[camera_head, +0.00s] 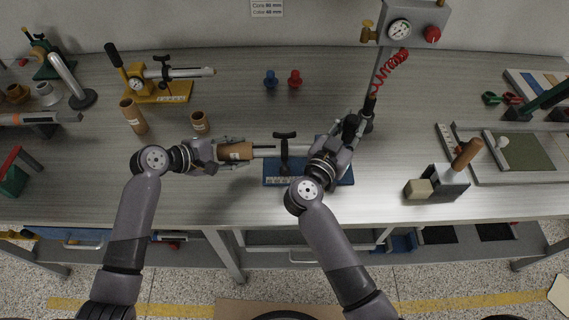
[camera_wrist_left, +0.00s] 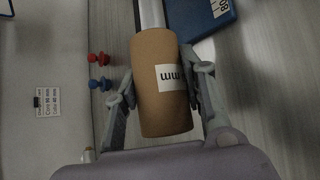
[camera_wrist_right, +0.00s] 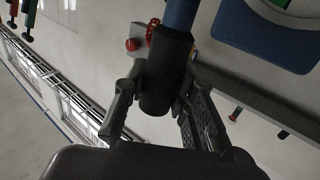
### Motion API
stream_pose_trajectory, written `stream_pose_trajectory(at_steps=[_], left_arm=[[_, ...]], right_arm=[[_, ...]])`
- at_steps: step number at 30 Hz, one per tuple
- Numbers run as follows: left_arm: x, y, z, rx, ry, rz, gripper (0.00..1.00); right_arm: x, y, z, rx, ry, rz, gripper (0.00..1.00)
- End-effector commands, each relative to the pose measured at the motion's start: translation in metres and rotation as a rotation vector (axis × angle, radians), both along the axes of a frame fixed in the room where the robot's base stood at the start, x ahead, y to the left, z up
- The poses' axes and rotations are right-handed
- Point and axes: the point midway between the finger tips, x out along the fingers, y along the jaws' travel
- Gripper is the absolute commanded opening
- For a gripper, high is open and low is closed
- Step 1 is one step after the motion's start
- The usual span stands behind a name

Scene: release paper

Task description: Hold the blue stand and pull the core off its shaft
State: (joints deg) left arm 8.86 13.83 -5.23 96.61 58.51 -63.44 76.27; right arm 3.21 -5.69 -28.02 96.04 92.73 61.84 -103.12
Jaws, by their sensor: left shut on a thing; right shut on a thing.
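The blue stand (camera_head: 276,175) lies on the table at middle front, with a black clamp lever (camera_head: 284,137) upright on it. Its silver shaft (camera_head: 265,151) points left and meets the brown cardboard core (camera_head: 236,152); whether the shaft runs inside the core is hidden. My left gripper (camera_head: 215,153) is shut around the core, with a finger on each side, clear in the left wrist view (camera_wrist_left: 163,105). My right gripper (camera_wrist_right: 160,100) is shut on a black handle (camera_wrist_right: 163,65) at the end of a blue bar.
A yellow stand (camera_head: 172,92) with its own shaft stands at back left. Two loose cores (camera_head: 133,115) (camera_head: 200,122) stand behind my left gripper. Blue and red plugs (camera_head: 270,79) (camera_head: 295,78) are behind the stand. A gauge post with red coil (camera_head: 394,62) rises behind my right gripper. A wooden-handled block (camera_head: 448,182) is right.

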Motion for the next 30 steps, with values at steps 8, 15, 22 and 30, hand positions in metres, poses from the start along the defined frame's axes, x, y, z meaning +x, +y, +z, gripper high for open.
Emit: stream_pose_trajectory(at_steps=[8, 15, 22, 30], left_arm=[[-0.001, 0.005, -0.004, 0.005, 0.007, 0.0, 0.09], [-0.001, 0.017, -0.004, 0.005, 0.007, 0.0, 0.09], [-0.001, 0.028, -0.003, 0.005, 0.007, 0.0, 0.09], [-0.001, 0.042, -0.003, 0.005, 0.007, 0.0, 0.09]], right_arm=[[0.0, -0.001, 0.0, -0.001, -0.002, -0.002, 0.0], [0.0, -0.001, 0.0, -0.001, -0.002, -0.003, 0.0], [0.0, -0.001, 0.001, -0.001, -0.002, -0.003, 0.0], [0.0, -0.001, 0.001, -0.001, -0.002, -0.003, 0.0]])
